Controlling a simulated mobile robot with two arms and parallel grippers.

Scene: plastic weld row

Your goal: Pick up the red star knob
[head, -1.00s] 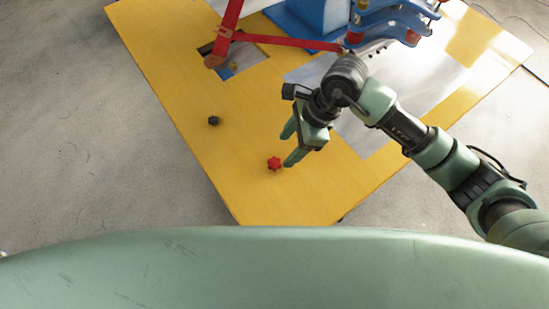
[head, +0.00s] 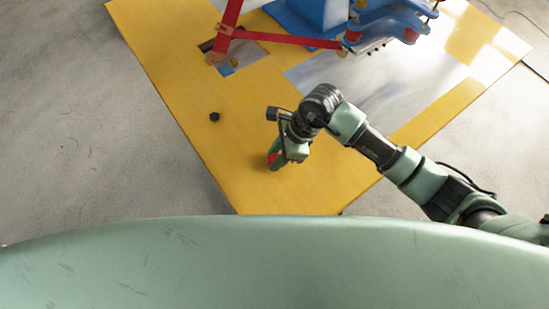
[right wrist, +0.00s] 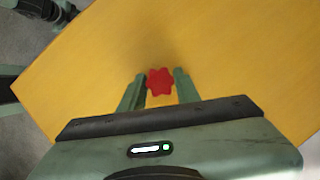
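The red star knob (right wrist: 160,81) sits between the two green fingers of my right gripper (right wrist: 160,82) in the right wrist view. Both fingers appear to touch its sides, so the gripper looks shut on it. In the head view my right gripper (head: 274,158) points down at the yellow board, and only a small red part of the knob (head: 271,157) shows between the fingers. The knob appears to be at the board's surface; I cannot tell of any gap under it. My left gripper is not in view.
A small black knob (head: 214,117) lies on the yellow board (head: 185,95) to the left. A red-armed frame (head: 285,39) and a blue fixture (head: 318,12) stand at the back. The board around the gripper is clear.

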